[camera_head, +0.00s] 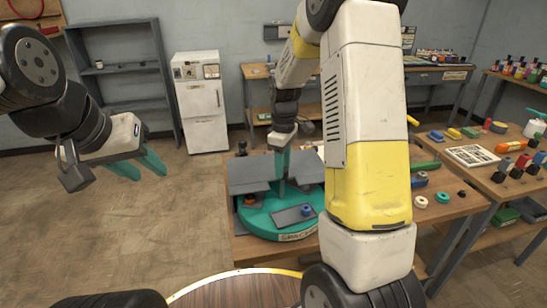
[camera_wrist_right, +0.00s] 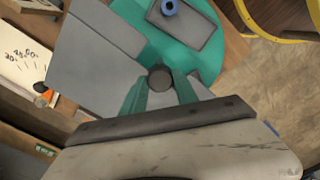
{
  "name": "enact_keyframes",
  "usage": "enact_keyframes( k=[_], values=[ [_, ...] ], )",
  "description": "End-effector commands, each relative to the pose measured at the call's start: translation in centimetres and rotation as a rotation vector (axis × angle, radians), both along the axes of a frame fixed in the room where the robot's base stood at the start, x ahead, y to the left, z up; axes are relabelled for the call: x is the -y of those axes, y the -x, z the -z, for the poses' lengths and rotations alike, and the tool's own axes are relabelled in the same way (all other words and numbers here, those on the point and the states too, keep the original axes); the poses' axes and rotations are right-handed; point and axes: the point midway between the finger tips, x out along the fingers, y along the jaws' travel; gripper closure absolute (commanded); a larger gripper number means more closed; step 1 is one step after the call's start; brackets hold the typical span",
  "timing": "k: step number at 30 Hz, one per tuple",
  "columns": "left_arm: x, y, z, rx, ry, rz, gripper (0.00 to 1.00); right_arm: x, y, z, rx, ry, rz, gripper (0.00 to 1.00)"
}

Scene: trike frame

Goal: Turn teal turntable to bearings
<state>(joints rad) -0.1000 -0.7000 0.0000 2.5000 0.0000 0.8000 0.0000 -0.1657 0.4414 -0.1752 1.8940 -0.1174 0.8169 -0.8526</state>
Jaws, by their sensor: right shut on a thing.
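The teal turntable (camera_head: 262,224) sits on the wooden workbench in the head view, with grey panels on top and a label on its front rim. My left gripper (camera_head: 150,174) hangs over the floor at the left, fingers apart and empty. My right arm hides the turntable's right side.
An orange part (camera_head: 249,200) shows among the panels at the turntable's left. White and teal rings (camera_head: 421,202) lie on the bench at the right. A side table (camera_head: 500,180) holds several coloured parts. Floor at left is clear.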

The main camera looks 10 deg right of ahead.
Motion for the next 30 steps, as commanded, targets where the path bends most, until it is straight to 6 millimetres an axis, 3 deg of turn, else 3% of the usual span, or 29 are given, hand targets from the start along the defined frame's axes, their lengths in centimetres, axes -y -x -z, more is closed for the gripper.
enact_keyframes(
  k=[30],
  values=[
    [0.00,0.00,0.00,0.000,0.000,0.000,0.64,0.12,-0.08,-0.11,0.003,0.001,-0.507,1.00]
  ],
)
